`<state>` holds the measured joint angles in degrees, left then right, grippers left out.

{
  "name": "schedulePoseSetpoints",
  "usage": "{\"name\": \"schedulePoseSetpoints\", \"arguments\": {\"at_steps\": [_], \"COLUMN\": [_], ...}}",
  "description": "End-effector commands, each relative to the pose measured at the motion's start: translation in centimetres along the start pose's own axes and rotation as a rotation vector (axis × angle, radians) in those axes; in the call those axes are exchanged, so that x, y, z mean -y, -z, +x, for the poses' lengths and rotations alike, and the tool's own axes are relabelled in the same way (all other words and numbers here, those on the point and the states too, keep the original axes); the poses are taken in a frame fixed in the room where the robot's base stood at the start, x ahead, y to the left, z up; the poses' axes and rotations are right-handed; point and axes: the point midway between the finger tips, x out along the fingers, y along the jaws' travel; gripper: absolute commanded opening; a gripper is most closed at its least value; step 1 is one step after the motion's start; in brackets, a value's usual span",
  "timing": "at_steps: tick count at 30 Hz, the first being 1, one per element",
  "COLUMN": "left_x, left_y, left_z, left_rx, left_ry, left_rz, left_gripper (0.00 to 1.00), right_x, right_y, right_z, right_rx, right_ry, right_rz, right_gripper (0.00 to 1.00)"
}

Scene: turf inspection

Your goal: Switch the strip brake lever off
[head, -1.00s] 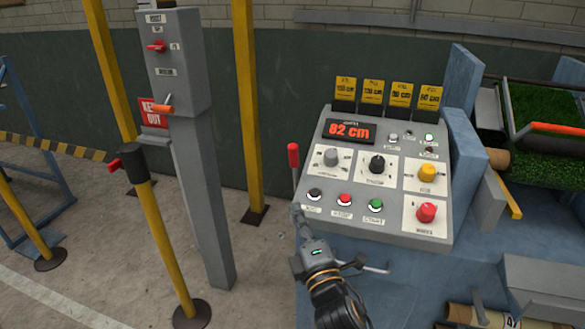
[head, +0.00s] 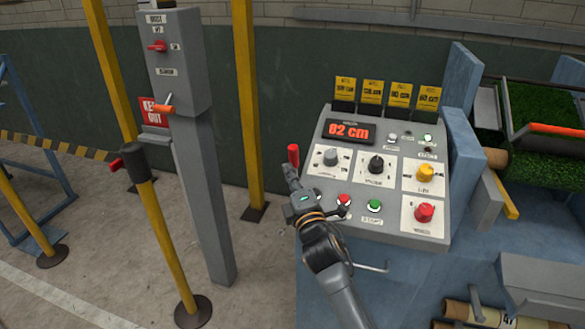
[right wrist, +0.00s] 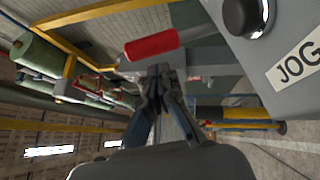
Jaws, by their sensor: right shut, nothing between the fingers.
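A lever with a red cylindrical grip (head: 293,155) stands upright at the left edge of the grey control console (head: 447,185); I take it for the strip brake lever. My right gripper (head: 288,172) is shut and empty, with its fingertips at the lever just below the red grip. In the right wrist view the red grip (right wrist: 151,46) lies just beyond the shut fingertips (right wrist: 158,72). I cannot tell whether they touch. The lower part of the lever is hidden behind my gripper. My left gripper is not in view.
The console carries knobs, a red button (head: 344,200), a green button (head: 374,205) and a display reading 82 cm (head: 350,132). A black button (right wrist: 245,15) labelled JOG is close by. A grey switch post (head: 200,180) and yellow posts stand to the left.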

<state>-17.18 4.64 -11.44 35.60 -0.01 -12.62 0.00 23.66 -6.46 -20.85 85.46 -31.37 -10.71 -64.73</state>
Motion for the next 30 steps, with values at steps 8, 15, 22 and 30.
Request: {"name": "schedulePoseSetpoints", "arguments": {"at_steps": [8, 15, 22, 30], "left_x": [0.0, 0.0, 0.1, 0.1], "left_y": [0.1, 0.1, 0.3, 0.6], "left_z": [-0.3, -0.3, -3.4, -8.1], "left_rx": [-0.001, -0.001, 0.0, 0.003], "left_ry": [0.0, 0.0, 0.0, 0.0], "left_rz": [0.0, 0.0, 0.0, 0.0], "left_gripper": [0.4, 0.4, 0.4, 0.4], "right_x": [0.0, 0.0, -1.1, -1.6], "right_y": [-0.9, -0.9, -1.8, -3.4], "right_z": [0.8, 0.8, 2.4, 4.4], "right_rx": [0.001, 0.001, -0.002, 0.001], "right_ry": [0.0, 0.001, 0.055, 0.17], "right_rz": [-0.001, 0.0, 0.033, 0.11], "right_gripper": [0.0, 0.0, 0.0, 0.0]}}
